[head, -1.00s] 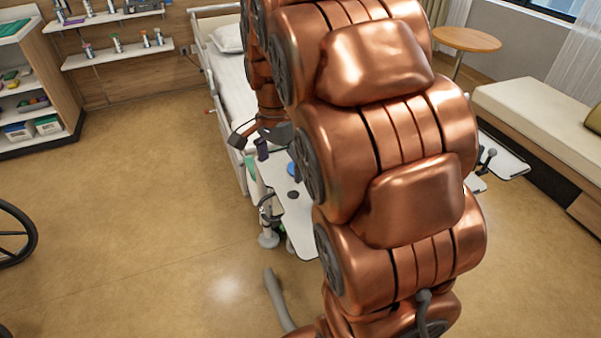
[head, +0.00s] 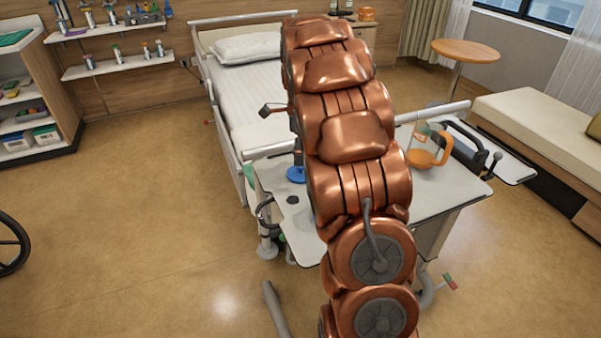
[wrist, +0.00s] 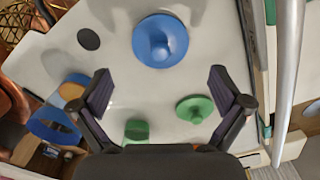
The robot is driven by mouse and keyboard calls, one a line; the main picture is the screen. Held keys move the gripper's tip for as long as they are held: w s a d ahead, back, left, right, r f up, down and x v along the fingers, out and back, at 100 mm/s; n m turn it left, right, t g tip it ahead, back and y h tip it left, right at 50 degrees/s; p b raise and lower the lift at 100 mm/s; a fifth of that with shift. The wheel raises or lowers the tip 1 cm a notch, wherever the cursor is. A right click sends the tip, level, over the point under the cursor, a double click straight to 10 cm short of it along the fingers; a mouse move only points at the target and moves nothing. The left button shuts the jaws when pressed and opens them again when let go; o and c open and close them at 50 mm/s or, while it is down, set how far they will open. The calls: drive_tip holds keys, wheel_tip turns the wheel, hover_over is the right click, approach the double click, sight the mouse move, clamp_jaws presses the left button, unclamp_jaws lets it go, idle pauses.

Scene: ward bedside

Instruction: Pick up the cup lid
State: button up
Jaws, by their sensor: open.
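Two lid-like discs with raised knobs lie on the bedside table (head: 430,195); I cannot tell which one is the cup lid. The larger is a blue disc (wrist: 160,41), seen just beyond the fingertips in the wrist view and beside my arm in the head view (head: 296,175). The smaller is a green disc (wrist: 195,109), low between the fingers near the right one. My gripper (wrist: 160,90) is open and empty above the table. In the head view, one dark fingertip shows left of my arm; the rest is hidden.
A green block-like piece (wrist: 136,130) and a blue round item (wrist: 52,126) are near the left finger. A flat dark disc (wrist: 88,39) lies at upper left. A pitcher with an orange handle (head: 428,148) stands on the table's right. The bed (head: 245,95) is behind.

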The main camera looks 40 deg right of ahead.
sight(301, 170)
drive_tip(key=shift+f+p, duration=0.3)
drive_tip(key=shift+f, duration=2.65)
drive_tip(key=shift+c, duration=0.4)
drive_tip(key=c, duration=0.9)
drive_tip(key=shift+o, duration=0.2)
